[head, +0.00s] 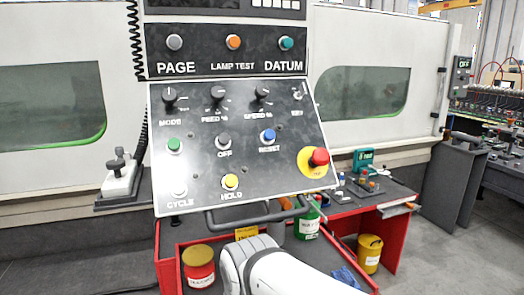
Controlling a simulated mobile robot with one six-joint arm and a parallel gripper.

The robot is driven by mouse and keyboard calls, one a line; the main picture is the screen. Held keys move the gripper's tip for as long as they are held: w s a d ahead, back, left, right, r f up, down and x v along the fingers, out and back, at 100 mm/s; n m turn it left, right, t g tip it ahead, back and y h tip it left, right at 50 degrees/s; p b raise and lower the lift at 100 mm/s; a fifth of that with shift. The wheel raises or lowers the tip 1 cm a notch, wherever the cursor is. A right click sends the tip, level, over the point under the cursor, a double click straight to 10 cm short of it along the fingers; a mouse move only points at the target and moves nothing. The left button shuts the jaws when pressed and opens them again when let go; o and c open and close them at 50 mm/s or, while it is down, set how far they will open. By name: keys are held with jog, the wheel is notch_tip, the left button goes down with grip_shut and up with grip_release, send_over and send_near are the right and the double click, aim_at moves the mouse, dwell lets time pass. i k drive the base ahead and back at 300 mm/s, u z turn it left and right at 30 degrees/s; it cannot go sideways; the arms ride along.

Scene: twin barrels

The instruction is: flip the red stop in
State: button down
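The red stop is a round red mushroom button (319,157) on a yellow disc at the lower right of the tilted grey control panel (240,180) in the head view. It stands out from the panel face; I cannot tell whether it is pressed in or out. A white rounded part of my own arm shows at the bottom centre, below the panel and left of the red stop. My gripper is not in view, and nothing of mine touches the stop.
Other buttons and knobs sit close by, including a blue reset button (267,136) and a yellow hold button (231,181). A dark handle bar (250,216) runs under the panel. Below stand a red workbench (395,240), a red tin (198,268) and a yellow bucket (370,254).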

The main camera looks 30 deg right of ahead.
aim_at(321, 156)
jog(key=u, duration=0.2)
jog(key=k, duration=0.55)
jog(key=z, duration=1.1)
jog(key=i, duration=0.5)
jog(key=u, duration=0.05)
